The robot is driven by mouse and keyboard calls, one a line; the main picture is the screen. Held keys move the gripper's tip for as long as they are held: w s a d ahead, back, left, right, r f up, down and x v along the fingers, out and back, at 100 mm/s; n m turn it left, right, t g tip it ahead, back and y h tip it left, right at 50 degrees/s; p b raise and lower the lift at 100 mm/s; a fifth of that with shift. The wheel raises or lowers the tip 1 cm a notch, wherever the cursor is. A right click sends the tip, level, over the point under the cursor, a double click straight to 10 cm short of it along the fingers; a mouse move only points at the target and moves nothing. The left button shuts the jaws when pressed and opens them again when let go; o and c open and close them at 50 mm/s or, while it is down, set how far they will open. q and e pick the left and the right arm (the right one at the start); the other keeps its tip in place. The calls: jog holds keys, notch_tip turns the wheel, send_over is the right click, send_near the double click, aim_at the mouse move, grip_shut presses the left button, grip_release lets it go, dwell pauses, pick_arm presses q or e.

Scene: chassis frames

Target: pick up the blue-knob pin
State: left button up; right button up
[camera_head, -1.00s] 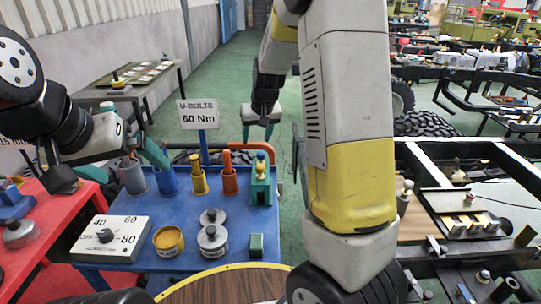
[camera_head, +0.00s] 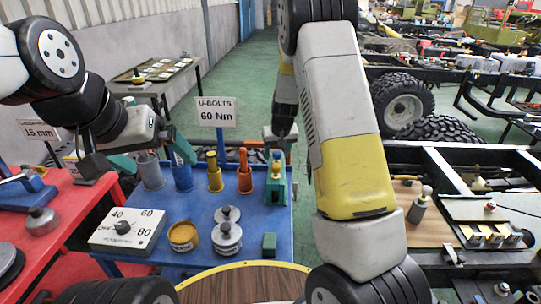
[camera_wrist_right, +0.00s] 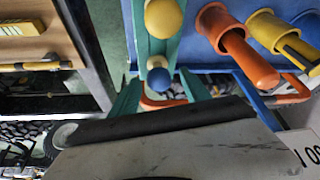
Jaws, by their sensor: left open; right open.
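The blue-knob pin (camera_wrist_right: 158,79) shows in the right wrist view as a blue ball between the two teal fingertips of my right gripper (camera_wrist_right: 158,74). The fingers are open and stand apart on either side of it; I cannot tell if they touch it. A yellow knob (camera_wrist_right: 163,18) is just beyond it, on the same teal-green stand (camera_head: 276,187) at the blue table's back right. In the head view my right gripper (camera_head: 279,140) hangs over that stand. My left gripper (camera_head: 155,160) is open and empty over the table's back left. The pin's shaft is hidden.
The blue table (camera_head: 200,207) also holds blue, yellow and orange tubes, a dial box (camera_head: 127,231), round weights (camera_head: 227,238) and a yellow tin (camera_head: 183,237). A U-bolts sign (camera_head: 217,112) stands behind. A red table (camera_head: 75,205) is at left, a black chassis frame at right.

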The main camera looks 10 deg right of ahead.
grip_shut()
jog(key=shift+r, duration=0.15)
